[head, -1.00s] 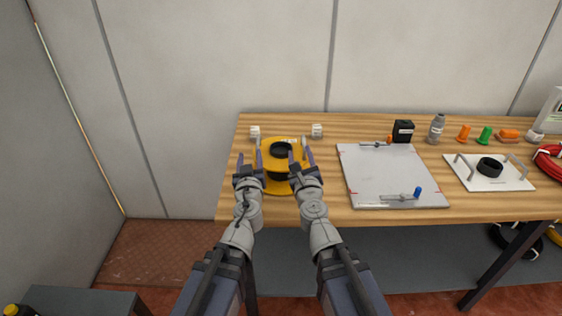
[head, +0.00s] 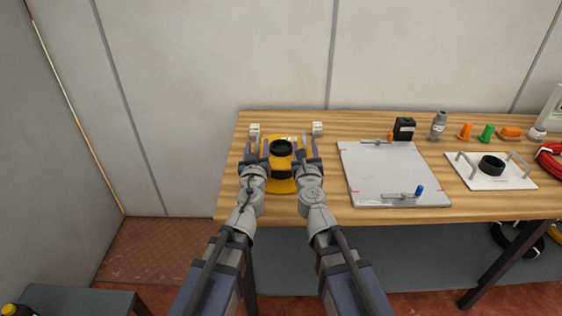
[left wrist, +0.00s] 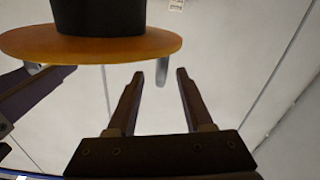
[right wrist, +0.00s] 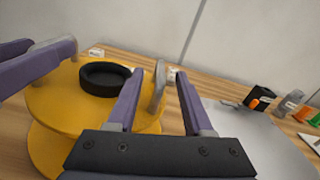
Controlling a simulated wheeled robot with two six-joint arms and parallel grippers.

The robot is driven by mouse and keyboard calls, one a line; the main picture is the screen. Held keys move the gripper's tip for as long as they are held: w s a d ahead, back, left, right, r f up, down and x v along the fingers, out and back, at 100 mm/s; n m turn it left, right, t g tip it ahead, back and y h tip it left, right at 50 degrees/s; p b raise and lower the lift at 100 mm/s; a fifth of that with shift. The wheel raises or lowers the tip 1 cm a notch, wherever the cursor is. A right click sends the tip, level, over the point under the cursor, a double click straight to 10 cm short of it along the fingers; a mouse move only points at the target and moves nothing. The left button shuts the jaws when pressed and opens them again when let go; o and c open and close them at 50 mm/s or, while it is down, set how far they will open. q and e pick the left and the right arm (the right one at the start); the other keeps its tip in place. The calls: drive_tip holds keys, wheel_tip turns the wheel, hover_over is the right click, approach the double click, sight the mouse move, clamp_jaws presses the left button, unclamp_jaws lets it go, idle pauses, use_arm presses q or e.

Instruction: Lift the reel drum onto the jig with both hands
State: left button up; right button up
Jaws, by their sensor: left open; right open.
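The reel drum (head: 284,187) is yellow with a black hub and stands upright on the left part of the table. It also shows in the right wrist view (right wrist: 48,112), and its flange edge shows in the left wrist view (left wrist: 100,47). My left gripper (head: 256,148) is open at the drum's left side. My right gripper (head: 307,148) is open at its right side. In each wrist view a grey upright grip on the drum appears between or just beyond the open fingers; contact cannot be told. The flat grey jig plate (head: 385,172) lies right of the drum, with small clamps.
Two white blocks (head: 317,128) stand behind the drum. A black box (head: 404,129), a grey bottle (head: 438,125) and coloured parts line the back right. A white plate with handles (head: 510,180) lies right of the jig. The jig top is clear.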

sight(258, 135)
use_arm(q)
drive_tip(key=w, duration=0.4)
drive_tip(key=shift+w, duration=0.35)
use_arm(e)
drive_tip(key=w, duration=0.4)
drive_tip(key=shift+w, duration=0.35)
use_arm(q)
clamp_jaws()
use_arm(e)
clamp_jaws()
